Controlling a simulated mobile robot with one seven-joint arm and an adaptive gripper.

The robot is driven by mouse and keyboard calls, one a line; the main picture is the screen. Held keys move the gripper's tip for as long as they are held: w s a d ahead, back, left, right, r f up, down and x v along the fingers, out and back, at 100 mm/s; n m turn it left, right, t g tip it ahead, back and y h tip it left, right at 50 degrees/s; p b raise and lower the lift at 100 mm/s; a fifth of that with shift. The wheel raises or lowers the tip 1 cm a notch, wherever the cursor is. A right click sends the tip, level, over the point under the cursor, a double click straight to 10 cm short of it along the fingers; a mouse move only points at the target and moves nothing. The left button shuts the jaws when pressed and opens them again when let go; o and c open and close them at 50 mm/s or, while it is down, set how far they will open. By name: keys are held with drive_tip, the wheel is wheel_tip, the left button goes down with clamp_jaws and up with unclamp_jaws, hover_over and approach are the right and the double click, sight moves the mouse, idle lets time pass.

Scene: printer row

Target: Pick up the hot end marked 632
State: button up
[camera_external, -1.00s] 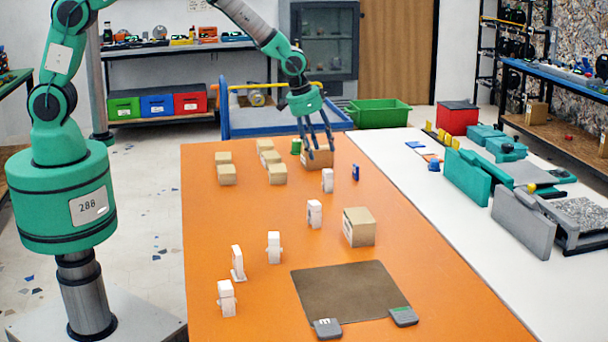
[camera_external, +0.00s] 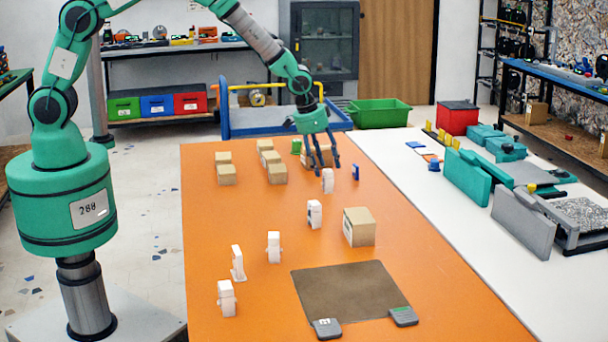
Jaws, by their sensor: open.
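Several small white upright pieces stand on the orange table (camera_external: 240,175); they look like the hot ends. One white piece (camera_external: 327,182) is at the far end, others stand nearer: one in the middle (camera_external: 314,214), one to its left (camera_external: 273,247), and two at the near left (camera_external: 238,263) (camera_external: 226,299). Their markings are too small to read, so I cannot tell which is 632. My gripper (camera_external: 324,167) is open and points down at the far white piece, its fingertips close above or around it; contact cannot be told. It partly hides a cardboard box (camera_external: 315,160).
Several small boxes (camera_external: 227,175) stand at the far left of the table. A larger box (camera_external: 358,227) stands right of the middle white piece. A brown mat (camera_external: 350,292) lies at the near end with two grey devices (camera_external: 326,328) (camera_external: 403,317). A small blue item (camera_external: 355,172) stands beside the far white piece.

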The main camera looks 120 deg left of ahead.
sight(327, 170)
drive_tip(key=shift+b+x, duration=0.35)
drive_tip(key=shift+x, duration=1.7)
drive_tip(key=c, duration=1.1)
